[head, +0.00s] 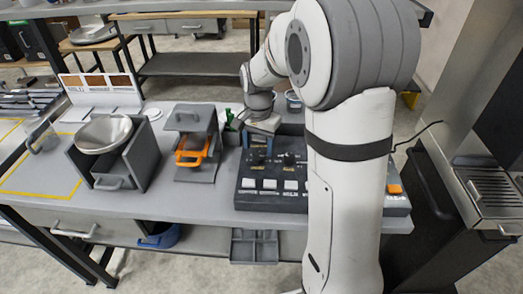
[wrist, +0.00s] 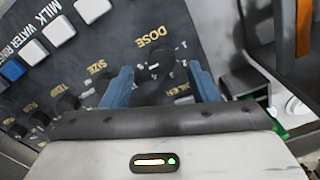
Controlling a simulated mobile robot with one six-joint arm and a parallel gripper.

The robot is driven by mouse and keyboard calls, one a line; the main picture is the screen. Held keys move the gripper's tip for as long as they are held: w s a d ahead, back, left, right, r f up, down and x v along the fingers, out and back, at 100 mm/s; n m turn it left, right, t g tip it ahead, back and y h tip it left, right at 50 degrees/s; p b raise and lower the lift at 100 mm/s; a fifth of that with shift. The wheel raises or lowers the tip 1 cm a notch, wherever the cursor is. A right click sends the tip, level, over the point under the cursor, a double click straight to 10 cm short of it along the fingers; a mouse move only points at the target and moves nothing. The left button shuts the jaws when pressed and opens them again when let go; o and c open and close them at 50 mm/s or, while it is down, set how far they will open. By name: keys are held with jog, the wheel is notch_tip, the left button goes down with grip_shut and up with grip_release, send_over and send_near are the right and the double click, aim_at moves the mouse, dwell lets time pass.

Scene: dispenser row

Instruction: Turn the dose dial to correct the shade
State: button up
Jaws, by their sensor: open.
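The dose dial (wrist: 155,62) is a dark round knob below the yellow DOSE lettering in the wrist view. My gripper (wrist: 160,72) is open, with one blue finger on each side of the dial. I cannot tell whether either finger touches it. In the head view my gripper (head: 258,146) is over the back of the dark control panel (head: 245,201), and I cannot make out the dose dial there. The shade card (head: 100,84) with several brown swatches stands at the back left in the head view.
A metal bowl (head: 104,133) sits on a grey stand at the left of the counter (head: 180,205). A grey press-like unit with an orange handle (head: 193,151) stands between it and the panel. White push buttons (wrist: 93,9) and other dark knobs (wrist: 66,104) surround the dose dial.

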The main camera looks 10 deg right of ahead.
aim_at(259, 157)
jog(key=shift+f, duration=1.8)
jog(key=c, duration=0.9)
jog(key=shift+o, duration=0.2)
jog(key=shift+d, duration=0.5)
jog(key=shift+a, duration=0.4)
jog(key=shift+c, duration=0.6)
jog(key=shift+s+a+f+n+b, duration=0.1)
jog(key=shift+n+b, duration=0.05)
jog(key=shift+n, duration=0.6)
jog(key=shift+f+n+b, duration=0.1)
jog(key=shift+n+b, duration=0.05)
jog(key=shift+n, duration=0.6)
jog(key=n+b, duration=0.1)
jog(key=n, duration=0.4)
jog(key=shift+n, duration=0.6)
